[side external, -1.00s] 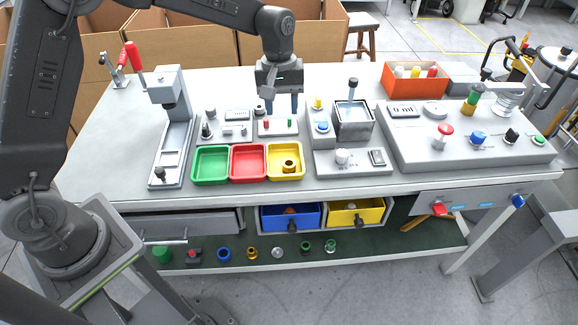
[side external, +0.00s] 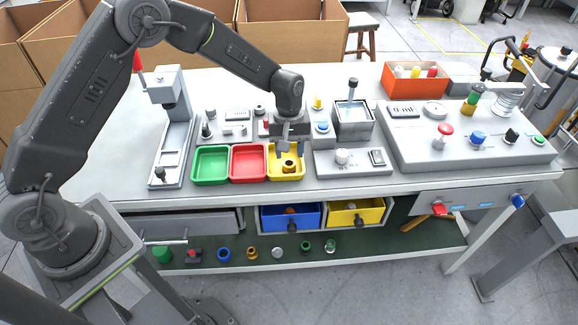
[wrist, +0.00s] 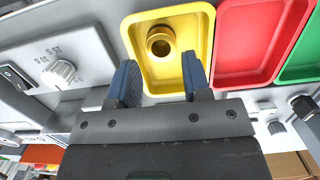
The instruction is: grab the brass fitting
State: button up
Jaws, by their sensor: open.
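The brass fitting (side external: 288,167) is a small ring-shaped piece with a dark hole. It stands in the yellow tray (side external: 272,175), and the wrist view shows it (wrist: 161,41) near that tray's far end. My gripper (side external: 294,150) is above the yellow tray, pointing down. In the wrist view its two blue-padded fingers (wrist: 158,82) are apart with nothing between them. The fitting lies beyond the fingertips, roughly in line with the gap. The exact height of the fingers over the tray is hard to tell.
A red tray (side external: 249,163) and a green tray (side external: 211,165) stand left of the yellow one. A grey box with a dial (side external: 352,163) is close on the right. A metal tank (side external: 353,122) and small test devices stand behind. Tray rims are near the fingers.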

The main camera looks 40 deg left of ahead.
aim_at(289, 160)
jog(key=f, duration=0.4)
jog(key=shift+s+d, duration=0.1)
jog(key=shift+s, duration=0.15)
jog(key=shift+c, duration=0.3)
jog(key=c, duration=0.6)
jog(key=shift+o, duration=0.2)
jog(key=shift+r, duration=0.15)
